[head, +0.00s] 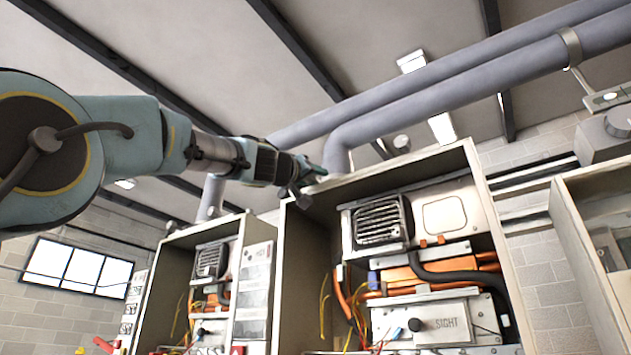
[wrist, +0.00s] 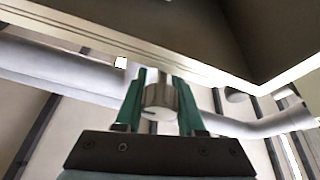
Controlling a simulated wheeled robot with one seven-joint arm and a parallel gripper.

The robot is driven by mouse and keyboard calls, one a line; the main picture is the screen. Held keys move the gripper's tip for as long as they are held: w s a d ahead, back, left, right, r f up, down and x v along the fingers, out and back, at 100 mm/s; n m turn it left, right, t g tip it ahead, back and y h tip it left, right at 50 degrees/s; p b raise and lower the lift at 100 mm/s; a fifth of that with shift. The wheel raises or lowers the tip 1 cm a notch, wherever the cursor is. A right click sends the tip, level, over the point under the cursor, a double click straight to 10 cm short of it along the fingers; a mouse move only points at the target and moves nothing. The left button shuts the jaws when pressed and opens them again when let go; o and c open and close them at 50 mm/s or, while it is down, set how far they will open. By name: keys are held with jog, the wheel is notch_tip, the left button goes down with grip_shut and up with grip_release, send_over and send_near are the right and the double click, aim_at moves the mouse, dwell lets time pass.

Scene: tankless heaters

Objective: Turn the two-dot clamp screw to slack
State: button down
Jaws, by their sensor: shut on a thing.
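My gripper (wrist: 160,82) shows its two green fingers in the wrist view, one on each side of a short, pale metal cylindrical screw head (wrist: 159,97). The fingers are shut on it. It sits just by the lower edge of a cabinet panel as seen there. I see no dot marks on it, so I cannot tell whether it is the two-dot clamp screw. In the head view my gripper (head: 314,171) is at the top front left corner of the large open heater cabinet (head: 390,172); the screw head cannot be made out there.
A thick grey pipe (head: 440,92) runs above and behind the cabinet, close to my gripper. A smaller open cabinet (head: 172,262) stands to the left and another (head: 592,225) to the right. Orange and black hoses (head: 455,273) fill the large cabinet.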

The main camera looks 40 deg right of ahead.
jog(key=shift+n+t+y, duration=0.3)
jog(key=shift+n+t, duration=0.2)
jog(key=shift+n, duration=0.3)
jog(key=c, duration=0.5)
grip_release()
jog(key=shift+b+v, duration=3.25)
jog(key=shift+v, duration=2.2)
jog(key=shift+w, duration=0.1)
